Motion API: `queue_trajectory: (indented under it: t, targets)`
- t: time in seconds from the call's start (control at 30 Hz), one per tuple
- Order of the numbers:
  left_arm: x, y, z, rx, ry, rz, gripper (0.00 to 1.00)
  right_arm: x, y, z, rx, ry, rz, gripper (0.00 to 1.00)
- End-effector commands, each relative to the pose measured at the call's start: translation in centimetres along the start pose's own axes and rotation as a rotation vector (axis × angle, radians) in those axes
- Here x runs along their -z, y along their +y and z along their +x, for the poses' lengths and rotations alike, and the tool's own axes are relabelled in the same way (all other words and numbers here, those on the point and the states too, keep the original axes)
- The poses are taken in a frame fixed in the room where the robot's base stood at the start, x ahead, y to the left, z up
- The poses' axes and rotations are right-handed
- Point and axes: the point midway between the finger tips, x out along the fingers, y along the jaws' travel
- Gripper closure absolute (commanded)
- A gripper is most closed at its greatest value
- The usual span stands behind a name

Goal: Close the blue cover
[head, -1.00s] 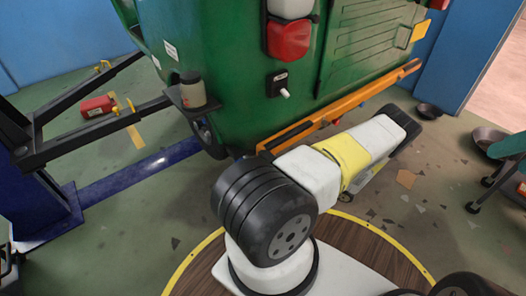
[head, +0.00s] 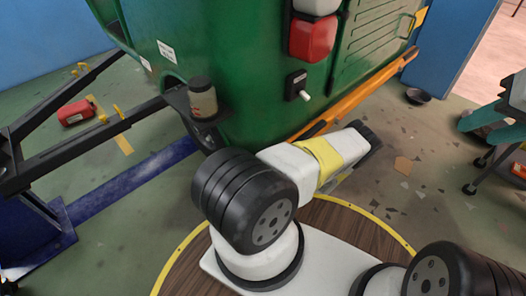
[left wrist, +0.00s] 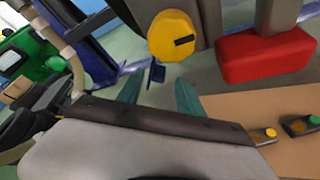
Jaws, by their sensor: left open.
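In the left wrist view a small dark blue piece (left wrist: 157,73), possibly the blue cover, shows below a round yellow knob (left wrist: 174,36) with a black bar. Whether it is open or closed is too small to tell. My left gripper (left wrist: 158,88) is open, its two teal fingers apart, with the blue piece seen between and beyond the tips. Nothing is held, and contact cannot be made out. In the head view an arm of mine with a yellow band stretches toward the green vehicle (head: 245,75); the jaws of my right gripper cannot be made out.
A red block (left wrist: 266,56) is right of the knob. The green vehicle has a red lamp (head: 313,38) and a jar (head: 202,97) on a bracket. Black lift arms (head: 75,143) reach in from the left. Floor between is mostly clear.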

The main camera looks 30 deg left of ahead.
Motion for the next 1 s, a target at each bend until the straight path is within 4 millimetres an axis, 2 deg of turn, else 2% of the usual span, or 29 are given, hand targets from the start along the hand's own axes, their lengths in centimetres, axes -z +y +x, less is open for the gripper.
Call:
queue_trajectory:
  t: [0.2,0.4,0.77,0.9,1.0]
  targets:
    - [0.1,0.1,3.7,-0.002,0.002,-0.001,0.56,0.0,0.0,0.0,0.000,0.000,0.000,0.62]
    - [0.0,0.0,6.0,-0.001,0.000,-0.002,0.56,0.0,0.0,0.0,0.000,0.000,0.000,0.62]
    - [0.0,0.0,6.6,0.001,0.001,-0.001,0.56,0.0,0.0,0.0,0.000,0.000,0.000,0.62]
    - [0.0,0.0,6.6,0.001,0.000,-0.002,0.83,0.0,0.0,0.0,0.000,0.000,0.000,0.62]
    - [0.0,0.0,6.6,0.001,0.000,-0.002,1.00,0.0,0.0,0.0,0.000,0.000,0.000,0.62]
